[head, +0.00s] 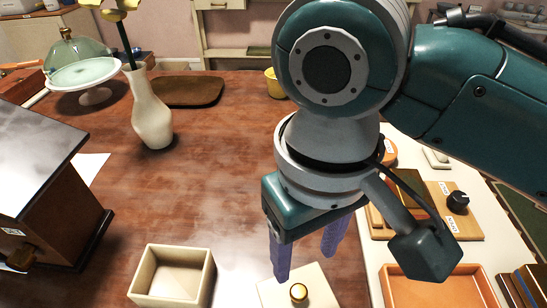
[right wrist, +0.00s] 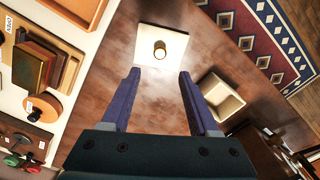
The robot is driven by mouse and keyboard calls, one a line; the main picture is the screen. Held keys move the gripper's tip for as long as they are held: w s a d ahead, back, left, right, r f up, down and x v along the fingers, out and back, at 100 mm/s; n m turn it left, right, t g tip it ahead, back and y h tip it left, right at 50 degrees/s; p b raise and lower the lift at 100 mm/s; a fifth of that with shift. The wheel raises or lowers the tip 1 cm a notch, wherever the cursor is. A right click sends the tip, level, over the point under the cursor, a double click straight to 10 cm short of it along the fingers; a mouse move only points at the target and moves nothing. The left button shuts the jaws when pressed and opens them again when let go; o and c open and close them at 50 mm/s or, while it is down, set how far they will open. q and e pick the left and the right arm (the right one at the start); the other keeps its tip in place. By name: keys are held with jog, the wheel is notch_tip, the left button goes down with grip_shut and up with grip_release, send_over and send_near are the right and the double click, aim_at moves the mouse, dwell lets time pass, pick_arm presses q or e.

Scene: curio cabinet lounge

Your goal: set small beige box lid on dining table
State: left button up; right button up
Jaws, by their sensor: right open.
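The small beige box lid (head: 272,291) is a flat square with a round gold knob, at the bottom of the head view. It appears to lie flat on the dining table (head: 222,150), beside the white surface. The right wrist view shows the lid (right wrist: 146,36) whole, just beyond my fingertips. My right gripper (head: 306,266) is above the lid, open and empty, with its purple fingers apart. In the right wrist view, the knob lies ahead of the gap between the fingertips (right wrist: 159,75). An open beige box (head: 205,283) stands on the table, left of the lid. My left gripper is not in view.
A white vase (head: 151,115) with a yellow flower, a brown tray (head: 187,91) and a glass-domed stand (head: 85,80) are farther back. A dark cabinet (head: 40,190) stands at left. The white surface (head: 372,272) at right holds an orange tray (head: 440,295) and several small items.

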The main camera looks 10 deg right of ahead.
jog(key=s+t+y, duration=0.2)
jog(key=s+y, duration=0.1)
jog(key=s, duration=0.2)
jog(key=s+d+r+h, duration=0.1)
jog(key=s+d, duration=0.1)
jog(key=d, duration=0.3)
jog(key=s+d+r+m+t+h, duration=0.1)
jog(key=s+d, duration=0.2)
jog(key=d, duration=0.2)
jog(key=shift+s+d+t+h, duration=0.15)
jog(key=shift+s+t+h, duration=0.15)
jog(key=shift+s+h, duration=0.1)
jog(key=shift+w, duration=0.1)
